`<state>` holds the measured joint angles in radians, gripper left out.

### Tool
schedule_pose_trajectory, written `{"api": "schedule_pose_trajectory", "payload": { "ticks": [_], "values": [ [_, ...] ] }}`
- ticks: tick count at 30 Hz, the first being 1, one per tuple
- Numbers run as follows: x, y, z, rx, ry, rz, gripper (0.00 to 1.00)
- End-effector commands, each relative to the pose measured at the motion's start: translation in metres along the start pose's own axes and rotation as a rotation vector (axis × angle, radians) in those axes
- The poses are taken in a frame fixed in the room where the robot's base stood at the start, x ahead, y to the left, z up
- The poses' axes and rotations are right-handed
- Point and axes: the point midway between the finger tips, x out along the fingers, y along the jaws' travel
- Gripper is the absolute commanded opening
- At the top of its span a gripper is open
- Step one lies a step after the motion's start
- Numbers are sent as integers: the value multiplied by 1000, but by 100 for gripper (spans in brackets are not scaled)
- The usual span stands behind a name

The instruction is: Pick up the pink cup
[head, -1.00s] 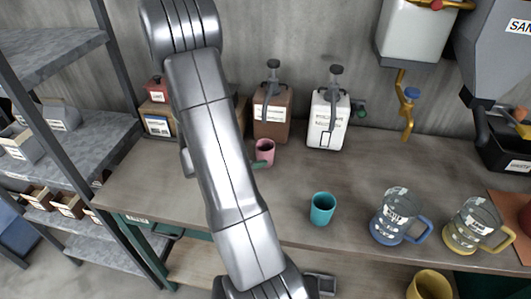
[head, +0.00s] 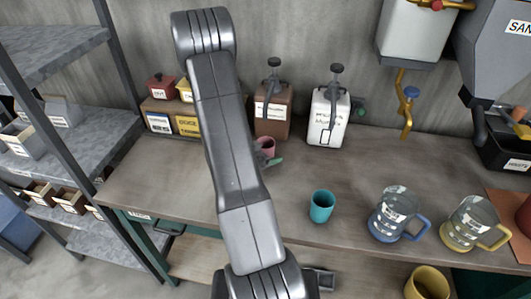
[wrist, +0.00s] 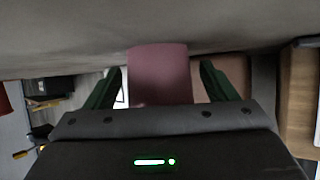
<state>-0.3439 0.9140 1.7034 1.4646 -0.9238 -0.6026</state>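The pink cup (head: 266,145) stands on the workbench in the head view, partly hidden behind my arm. In the wrist view the pink cup (wrist: 160,72) fills the middle, between the two green fingers of my gripper (wrist: 161,80). The fingers are apart, with a narrow gap visible on each side of the cup. In the head view one green fingertip (head: 275,162) shows just at the cup's lower right; the rest of the gripper is hidden by my arm.
A teal cup (head: 321,206) and two glass jugs, one blue-handled (head: 395,214) and one yellow-handled (head: 472,224), stand to the right. Brown (head: 273,112) and white (head: 328,118) pump containers stand behind. The workbench (head: 370,165) is clear between them. A grey shelf (head: 85,150) stands left.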

Motion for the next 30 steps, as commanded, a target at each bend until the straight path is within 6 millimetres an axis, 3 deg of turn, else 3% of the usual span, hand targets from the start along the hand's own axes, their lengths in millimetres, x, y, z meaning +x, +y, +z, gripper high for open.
{"api": "schedule_pose_trajectory", "payload": {
  "ticks": [1, 7, 9, 26, 30],
  "values": [
    [0, 0, 0, 0, 0, 0, 71],
    [0, 0, 0, 0, 0, 0, 31],
    [0, 0, 0, 0, 0, 0, 25],
    [-6, 2, -4, 1, 1, -1, 25],
    [-12, 2, -14, 3, 2, -1, 25]
  ]
}}
